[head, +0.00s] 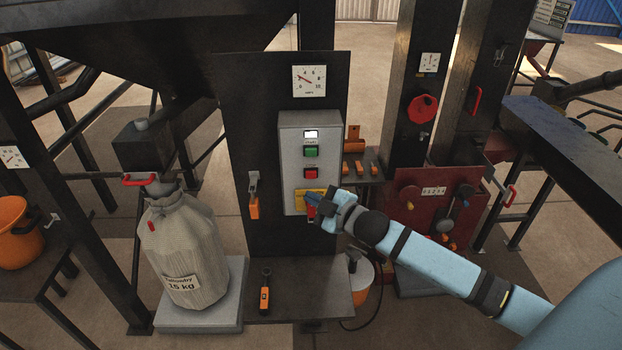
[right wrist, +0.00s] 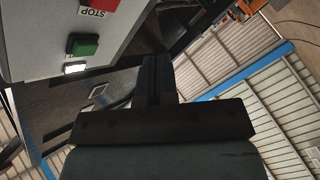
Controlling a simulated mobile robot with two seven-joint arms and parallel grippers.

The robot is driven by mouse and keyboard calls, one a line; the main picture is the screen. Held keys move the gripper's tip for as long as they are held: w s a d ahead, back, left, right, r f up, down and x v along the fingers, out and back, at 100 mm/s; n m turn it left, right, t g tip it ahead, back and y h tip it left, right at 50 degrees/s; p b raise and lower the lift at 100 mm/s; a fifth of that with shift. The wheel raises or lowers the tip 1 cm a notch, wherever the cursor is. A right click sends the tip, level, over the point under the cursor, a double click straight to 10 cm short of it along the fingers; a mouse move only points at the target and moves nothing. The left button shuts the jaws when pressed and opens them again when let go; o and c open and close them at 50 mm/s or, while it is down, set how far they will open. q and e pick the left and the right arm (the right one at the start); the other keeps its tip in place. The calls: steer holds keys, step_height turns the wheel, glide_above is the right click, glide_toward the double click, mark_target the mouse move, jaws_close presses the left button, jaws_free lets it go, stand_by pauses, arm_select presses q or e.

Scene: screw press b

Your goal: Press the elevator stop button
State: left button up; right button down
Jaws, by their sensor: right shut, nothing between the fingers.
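A grey control box (head: 296,160) is mounted on a dark upright panel. It carries a white lit window (head: 310,134), a green button (head: 310,152) and a red button (head: 310,173). In the right wrist view the green button (right wrist: 83,45) and a white STOP label (right wrist: 97,13) beside red show upside down; the red part is cut off by the top edge. My right gripper (head: 312,198) is shut and empty, in front of the box's lower part, below the red button. Its closed fingers show in the right wrist view (right wrist: 158,75). Whether they touch the box cannot be told. My left gripper is not in view.
A yellow plate (head: 303,201) with a red part sits low on the box, partly hidden by my gripper. An orange-handled switch (head: 253,197) is to the left. A filled sack (head: 185,250) stands below left. A dark red machine (head: 425,215) stands right.

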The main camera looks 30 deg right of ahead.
mark_target(311, 175)
steer(key=w+d, duration=0.1)
steer(key=w, duration=0.2)
steer(key=w+d, duration=0.1)
steer(key=shift+w+d, duration=0.15)
steer(key=shift+d, duration=0.2)
stand_by(0.4)
stand_by(0.7)
stand_by(0.7)
steer(key=shift+w, duration=0.1)
steer(key=shift+w+d, duration=0.25)
